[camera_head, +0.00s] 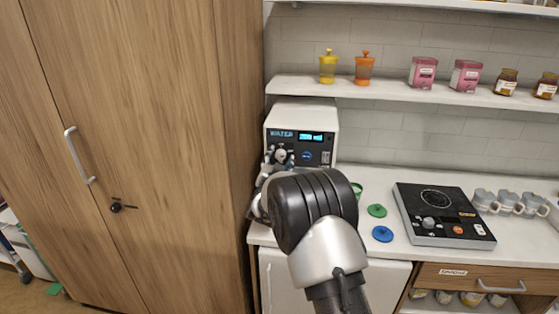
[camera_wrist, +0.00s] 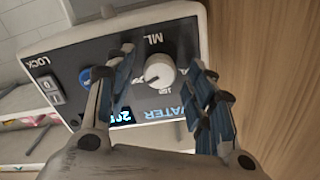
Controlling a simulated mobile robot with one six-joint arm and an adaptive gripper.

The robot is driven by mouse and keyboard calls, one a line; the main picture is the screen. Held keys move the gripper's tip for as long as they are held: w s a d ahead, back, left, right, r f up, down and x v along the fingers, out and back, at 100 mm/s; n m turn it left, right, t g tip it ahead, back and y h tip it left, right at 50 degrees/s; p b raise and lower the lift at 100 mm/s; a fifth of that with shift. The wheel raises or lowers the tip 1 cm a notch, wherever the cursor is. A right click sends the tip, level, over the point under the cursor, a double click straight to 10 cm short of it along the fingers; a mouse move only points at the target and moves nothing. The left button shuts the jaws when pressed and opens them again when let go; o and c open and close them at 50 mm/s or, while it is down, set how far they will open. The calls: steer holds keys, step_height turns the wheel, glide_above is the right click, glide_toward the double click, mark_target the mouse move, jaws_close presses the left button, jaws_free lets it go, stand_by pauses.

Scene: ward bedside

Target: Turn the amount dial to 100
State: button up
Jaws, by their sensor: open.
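The water dispenser (camera_head: 316,117) is a white box with a dark front panel, standing on the counter against the wooden cabinet. In the wrist view its panel (camera_wrist: 62,65) appears upside down. The amount dial (camera_wrist: 158,72) is a pale round knob below the letters "ML", with a small scale around it. My gripper (camera_wrist: 162,82) is open, with one finger on each side of the dial. I cannot tell whether they touch it. In the head view my gripper (camera_head: 279,158) covers the dial.
A blue button (camera_wrist: 85,76) and a lock switch (camera_wrist: 53,90) sit beside the dial. The wooden cabinet (camera_head: 140,130) stands close on the left. Green (camera_head: 377,210) and blue (camera_head: 382,234) lids, a hotplate (camera_head: 443,213) and grey mugs (camera_head: 508,202) are on the counter to the right.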

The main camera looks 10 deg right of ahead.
steer(key=shift+w+d, duration=0.1)
steer(key=shift+w, duration=0.25)
steer(key=c, duration=1.1)
